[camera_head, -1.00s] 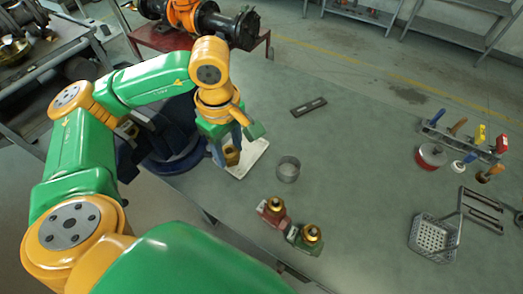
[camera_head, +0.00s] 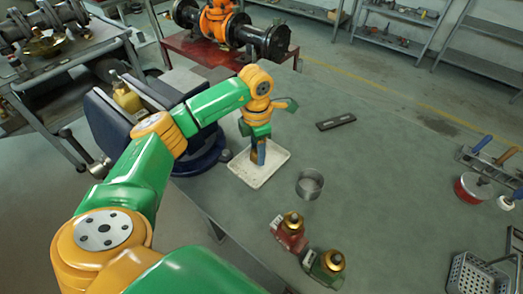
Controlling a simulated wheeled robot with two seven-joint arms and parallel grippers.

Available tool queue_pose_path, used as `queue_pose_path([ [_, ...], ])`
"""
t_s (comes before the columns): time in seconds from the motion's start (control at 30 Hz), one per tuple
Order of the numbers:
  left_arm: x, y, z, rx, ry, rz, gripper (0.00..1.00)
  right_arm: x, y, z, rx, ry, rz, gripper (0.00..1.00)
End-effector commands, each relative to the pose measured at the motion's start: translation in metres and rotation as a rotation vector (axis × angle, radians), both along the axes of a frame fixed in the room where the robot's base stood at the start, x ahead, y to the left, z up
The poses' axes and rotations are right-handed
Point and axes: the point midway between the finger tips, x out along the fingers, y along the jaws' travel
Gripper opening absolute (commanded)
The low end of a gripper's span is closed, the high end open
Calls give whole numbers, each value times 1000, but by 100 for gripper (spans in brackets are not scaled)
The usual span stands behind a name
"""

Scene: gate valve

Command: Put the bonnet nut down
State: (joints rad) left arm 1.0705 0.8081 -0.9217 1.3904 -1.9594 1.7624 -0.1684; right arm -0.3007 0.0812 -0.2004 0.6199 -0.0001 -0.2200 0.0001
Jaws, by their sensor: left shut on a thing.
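My left gripper (camera_head: 257,155) points down over the white tray (camera_head: 252,179) on the bench. It is shut on a small brass-coloured piece, the bonnet nut (camera_head: 254,157), which is mostly hidden by the fingers. The nut is low at the tray, but I cannot tell whether it touches the tray floor. My right gripper is not in view.
A metal ring (camera_head: 310,185) stands right of the tray. Red (camera_head: 289,238) and green (camera_head: 322,270) valve pieces with brass tops stand nearer. A blue vise (camera_head: 205,155) is at the bench's left edge. A flat dark bar (camera_head: 336,122) lies behind. The bench middle is clear.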

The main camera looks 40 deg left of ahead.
Motion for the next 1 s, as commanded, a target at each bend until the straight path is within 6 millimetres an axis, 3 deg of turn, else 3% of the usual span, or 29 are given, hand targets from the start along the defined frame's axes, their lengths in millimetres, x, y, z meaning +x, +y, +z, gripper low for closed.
queue_pose_path([
  [0.03,5,-2,-13,-1,-2,2,0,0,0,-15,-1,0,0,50],
  [0.17,14,-4,-23,-1,-1,1,0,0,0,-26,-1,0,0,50],
  [0.3,13,-4,-52,1,1,0,0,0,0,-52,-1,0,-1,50],
  [0.63,13,-3,-49,0,0,1,0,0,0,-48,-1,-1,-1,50],
  [0.67,13,-3,-48,0,0,1,54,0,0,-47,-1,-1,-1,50],
  [0.73,13,-3,-48,0,0,1,73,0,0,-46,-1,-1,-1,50],
  [0.77,13,-3,-48,0,0,1,79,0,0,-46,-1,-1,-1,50],
  [1.0,12,-3,-48,0,0,1,79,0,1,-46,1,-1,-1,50],
])
